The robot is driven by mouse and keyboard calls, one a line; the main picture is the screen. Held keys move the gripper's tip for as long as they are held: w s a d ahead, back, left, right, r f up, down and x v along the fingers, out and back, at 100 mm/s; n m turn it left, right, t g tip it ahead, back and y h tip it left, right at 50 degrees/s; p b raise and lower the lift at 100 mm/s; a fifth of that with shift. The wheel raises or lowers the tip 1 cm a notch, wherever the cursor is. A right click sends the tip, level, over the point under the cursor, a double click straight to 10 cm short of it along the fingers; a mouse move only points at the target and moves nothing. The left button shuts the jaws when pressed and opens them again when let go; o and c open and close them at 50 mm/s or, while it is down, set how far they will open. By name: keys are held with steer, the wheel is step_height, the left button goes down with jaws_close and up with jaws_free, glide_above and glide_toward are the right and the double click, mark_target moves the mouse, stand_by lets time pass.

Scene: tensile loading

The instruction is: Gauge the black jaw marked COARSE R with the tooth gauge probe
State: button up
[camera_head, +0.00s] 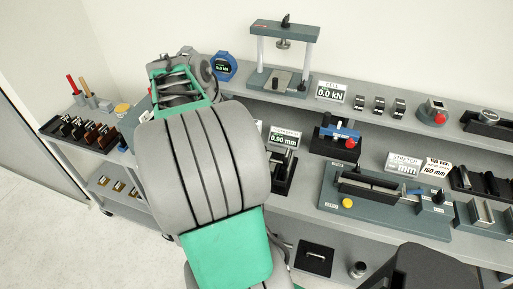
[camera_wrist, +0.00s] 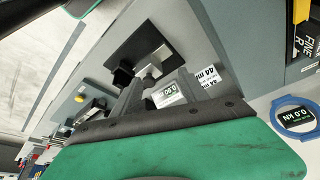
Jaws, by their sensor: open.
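My gripper (camera_wrist: 160,80) shows in the wrist view with its two grey fingers apart and nothing seen between them; in the head view my own arm hides it. Black jaws (camera_head: 68,127) stand in the left cart's rack; none can be read as COARSE R. A black piece marked FINE R (camera_wrist: 305,45) is at the wrist view's right edge.
A blue-topped fixture (camera_head: 340,131) and a grey stretch plate (camera_head: 390,218) occupy the bench to the right. Brown jaws (camera_head: 98,135) share the rack.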

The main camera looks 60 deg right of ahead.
steer(key=s+d+f+m, duration=0.1)
steer(key=s+d+f, duration=0.1)
steer(key=s+d+f+m, duration=0.1)
steer(key=s+d+f, duration=0.1)
steer(key=f, duration=0.1)
steer(key=s+d+f+m+g+p, duration=0.1)
steer(key=s+d+f, duration=0.1)
steer(key=f, duration=0.1)
steer(key=shift+s+d+f+m, duration=0.1)
steer(key=shift+d+m, duration=0.1)
steer(key=shift+m, duration=0.1)
steer(key=shift+c, duration=0.2)
jaws_close()
stand_by(0.8)
